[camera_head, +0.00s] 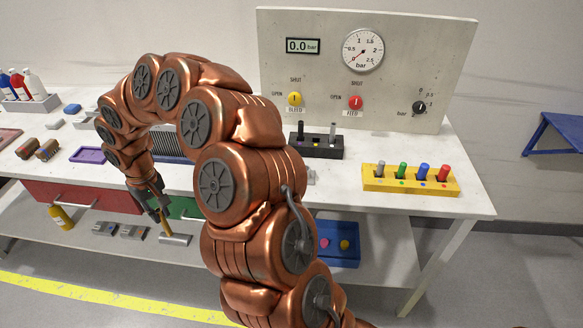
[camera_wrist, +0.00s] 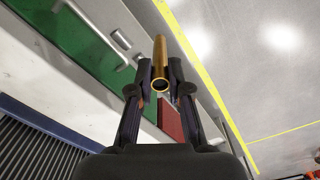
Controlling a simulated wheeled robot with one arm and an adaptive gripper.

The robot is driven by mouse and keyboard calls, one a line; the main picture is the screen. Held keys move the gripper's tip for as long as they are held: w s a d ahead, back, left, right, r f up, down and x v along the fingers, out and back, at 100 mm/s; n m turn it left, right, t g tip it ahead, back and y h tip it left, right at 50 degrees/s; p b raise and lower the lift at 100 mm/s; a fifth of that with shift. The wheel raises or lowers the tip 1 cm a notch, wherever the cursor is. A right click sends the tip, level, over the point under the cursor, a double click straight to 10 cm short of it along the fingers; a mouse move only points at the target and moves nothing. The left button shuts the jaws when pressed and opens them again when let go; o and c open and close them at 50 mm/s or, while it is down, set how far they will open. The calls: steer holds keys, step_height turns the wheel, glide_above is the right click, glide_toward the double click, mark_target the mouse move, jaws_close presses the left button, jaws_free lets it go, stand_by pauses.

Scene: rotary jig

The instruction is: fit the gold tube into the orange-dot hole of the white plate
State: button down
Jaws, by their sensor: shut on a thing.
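My gripper (camera_head: 157,207) hangs in front of the bench's drawers in the head view. In the wrist view my gripper (camera_wrist: 160,76) is shut on the gold tube (camera_wrist: 160,52). The tube sticks out past the fingertips, and its open round end faces the camera.
A green drawer (camera_wrist: 85,28) lies close by the fingers; a red drawer (camera_head: 80,197) is to its left. A yellow rack (camera_head: 410,187) with coloured pegs and a black block (camera_head: 317,152) with two pegs stand on the bench. The floor (camera_wrist: 250,70) beside the bench is clear.

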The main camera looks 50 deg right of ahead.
steer(key=s+d+r+n+b, duration=0.1)
steer(key=s+d+r+n, duration=0.3)
steer(key=s+d, duration=0.6)
steer(key=s+d+r+n+b, duration=0.1)
steer(key=s+d+r+n, duration=0.2)
steer(key=s+d+r, duration=0.75)
steer(key=s+d+n, duration=0.3)
steer(key=s+d, duration=0.3)
steer(key=s, duration=0.2)
steer(key=w+d+f+p, duration=0.3)
steer(key=w+p, duration=0.2)
steer(key=w, duration=0.2)
steer(key=w+d+f+p, duration=0.3)
steer(key=w+p, duration=0.1)
steer(key=w, duration=0.4)
steer(key=shift+p, duration=0.35)
steer(key=shift+f, duration=0.15)
steer(key=c, duration=1.1)
jaws_free()
